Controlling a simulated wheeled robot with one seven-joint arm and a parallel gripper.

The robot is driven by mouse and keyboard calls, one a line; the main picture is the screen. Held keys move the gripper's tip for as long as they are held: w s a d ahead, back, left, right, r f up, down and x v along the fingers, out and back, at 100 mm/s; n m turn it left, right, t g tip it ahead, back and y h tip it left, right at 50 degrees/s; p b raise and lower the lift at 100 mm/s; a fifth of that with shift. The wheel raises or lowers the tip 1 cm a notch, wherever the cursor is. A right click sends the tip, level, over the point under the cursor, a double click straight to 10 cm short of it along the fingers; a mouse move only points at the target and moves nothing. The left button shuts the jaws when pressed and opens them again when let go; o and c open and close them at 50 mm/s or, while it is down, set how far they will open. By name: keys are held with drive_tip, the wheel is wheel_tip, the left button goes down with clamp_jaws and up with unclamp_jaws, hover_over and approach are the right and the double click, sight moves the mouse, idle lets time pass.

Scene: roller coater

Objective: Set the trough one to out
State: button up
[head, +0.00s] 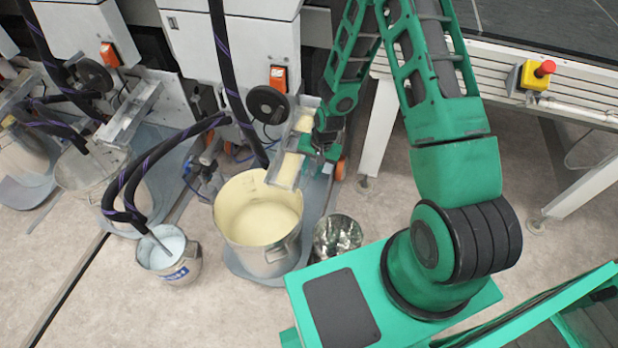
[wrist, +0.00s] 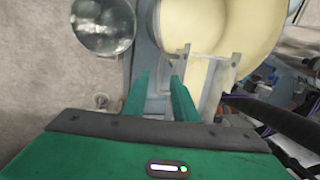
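A narrow metal trough (head: 294,155), coated inside with cream paint, sticks out from the right machine unit above a large cream paint pot (head: 258,215). In the wrist view the trough's pale end (wrist: 212,88) is just right of my fingers, and the pot (wrist: 215,22) is beyond it. My gripper (head: 318,148) is at the trough's right side, pointing down. In the wrist view my two green fingers (wrist: 163,82) are apart with a gap between them. A small grey part shows near the tips. I cannot tell whether they touch the trough.
A metal bucket (head: 338,235) stands right of the pot; it also shows in the wrist view (wrist: 103,25). A small pale-blue paint bucket (head: 170,252) with a black hose is at the left. A conveyor frame with a red stop button (head: 545,68) stands at the right.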

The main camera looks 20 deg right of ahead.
sight(307, 181)
drive_tip(key=shift+w+a+f, duration=0.15)
drive_tip(key=shift+a+f, duration=0.05)
drive_tip(key=shift+f, duration=0.95)
drive_tip(key=shift+w+a+f, duration=0.1)
drive_tip(key=shift+a+f, duration=0.05)
drive_tip(key=shift+f, duration=0.95)
drive_tip(key=shift+c, duration=0.5)
clamp_jaws()
